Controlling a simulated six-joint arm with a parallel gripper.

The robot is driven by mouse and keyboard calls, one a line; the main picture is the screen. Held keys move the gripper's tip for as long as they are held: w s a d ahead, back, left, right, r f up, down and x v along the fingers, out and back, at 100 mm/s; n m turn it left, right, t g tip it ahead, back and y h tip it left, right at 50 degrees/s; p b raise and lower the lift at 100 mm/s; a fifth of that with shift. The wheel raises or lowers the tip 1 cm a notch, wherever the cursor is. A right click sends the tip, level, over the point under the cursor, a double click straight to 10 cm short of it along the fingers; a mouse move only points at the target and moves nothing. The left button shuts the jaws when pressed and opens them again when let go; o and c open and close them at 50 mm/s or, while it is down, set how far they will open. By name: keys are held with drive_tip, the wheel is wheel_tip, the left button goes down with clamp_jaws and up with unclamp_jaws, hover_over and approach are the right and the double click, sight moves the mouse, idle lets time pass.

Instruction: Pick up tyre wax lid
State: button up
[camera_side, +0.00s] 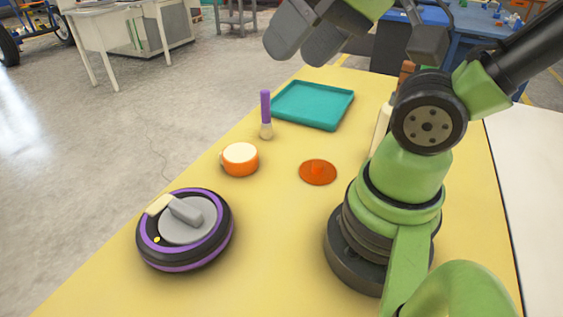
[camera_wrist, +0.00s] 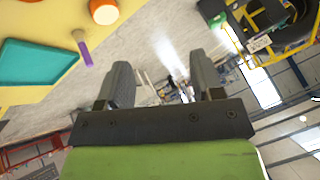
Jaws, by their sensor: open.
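The tyre wax lid looks to be the flat orange disc with a small raised knob (camera_side: 318,172), lying on the yellow table (camera_side: 270,235). To its left stands an open orange tin with pale wax in it (camera_side: 240,160); the tin also shows at the top of the wrist view (camera_wrist: 104,11). My gripper (camera_side: 303,42) is high at the top of the side view, above and well apart from the lid. In the wrist view its two grey fingers (camera_wrist: 163,84) are spread with nothing between them.
A purple-handled brush (camera_side: 266,112) stands upright behind the tin. A teal tray (camera_side: 313,104) lies at the back of the table. A black and purple wheel (camera_side: 186,228) with a grey block on it lies front left. My arm base occupies the right side. The table around the lid is clear.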

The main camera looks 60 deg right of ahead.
drive_tip(key=shift+w, duration=0.1)
drive_tip(key=n+g+h, duration=0.2)
drive_tip(key=n+g, duration=0.5)
hover_over(319, 163)
wheel_tip(319, 163, down, 20)
drive_tip(key=f, duration=0.4)
drive_tip(key=shift+s+d+f, duration=0.1)
drive_tip(key=shift+s, duration=0.15)
drive_tip(key=shift+w+f, duration=0.2)
drive_tip(key=shift+f, duration=3)
drive_tip(key=c, duration=1)
drive_tip(key=shift+r, duration=0.1)
